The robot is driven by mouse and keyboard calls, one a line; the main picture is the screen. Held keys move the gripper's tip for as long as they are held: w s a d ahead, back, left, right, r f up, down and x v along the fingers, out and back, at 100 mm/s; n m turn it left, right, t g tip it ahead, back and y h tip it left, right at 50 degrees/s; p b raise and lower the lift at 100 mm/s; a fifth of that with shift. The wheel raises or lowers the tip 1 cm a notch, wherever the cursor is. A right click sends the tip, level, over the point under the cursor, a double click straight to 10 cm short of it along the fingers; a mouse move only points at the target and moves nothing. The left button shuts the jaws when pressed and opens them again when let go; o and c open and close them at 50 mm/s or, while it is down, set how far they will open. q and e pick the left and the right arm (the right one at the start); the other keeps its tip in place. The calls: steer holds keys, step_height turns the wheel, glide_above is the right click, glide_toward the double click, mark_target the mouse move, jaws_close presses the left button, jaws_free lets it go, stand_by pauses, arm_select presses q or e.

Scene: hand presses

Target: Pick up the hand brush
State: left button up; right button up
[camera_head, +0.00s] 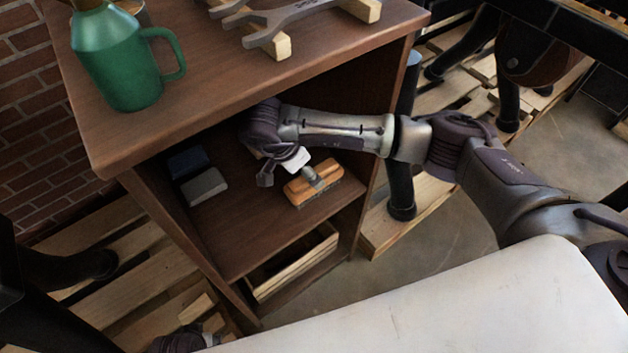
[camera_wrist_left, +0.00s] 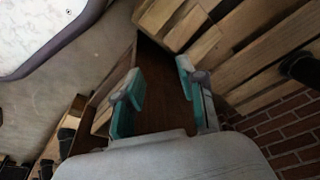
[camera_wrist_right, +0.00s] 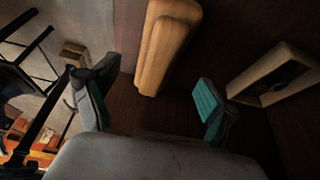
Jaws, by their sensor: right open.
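The hand brush (camera_head: 313,184), an orange-brown wooden block with dark bristles below, lies on the cabinet's middle shelf (camera_head: 285,232). My right gripper (camera_head: 289,174) reaches into the shelf from the right, just behind and left of the brush. In the right wrist view, a long wooden block that looks like the brush (camera_wrist_right: 163,48) lies ahead, beyond the gap between the open, empty fingers (camera_wrist_right: 155,88). My left gripper shows only in part at the bottom of the head view. In the left wrist view its fingers (camera_wrist_left: 160,85) are apart with nothing between them.
Grey (camera_head: 205,186) and dark blue (camera_head: 188,162) blocks lie left on the same shelf. A green jug (camera_head: 118,62) and a large wrench (camera_head: 290,20) rest on the cabinet top (camera_head: 215,75), close above my right arm. A hollow pale block (camera_wrist_right: 272,75) sits right in the right wrist view.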

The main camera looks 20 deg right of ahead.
steer(key=x, duration=0.5)
steer(key=shift+d+f+b, duration=0.25)
steer(key=shift+d+b, duration=0.05)
steer(key=shift+r, duration=0.1)
steer(key=c, duration=1.4)
arm_select(q)
steer(key=shift+w+r, duration=0.25)
steer(key=shift+r, duration=0.75)
arm_select(e)
steer(key=shift+r, duration=0.1)
step_height(320, 180, up, 10)
steer(key=shift+f+p, duration=0.1)
steer(key=shift+p, duration=0.55)
arm_select(q)
steer(key=f, duration=0.2)
steer(key=s+f, duration=0.1)
steer(key=f, duration=0.1)
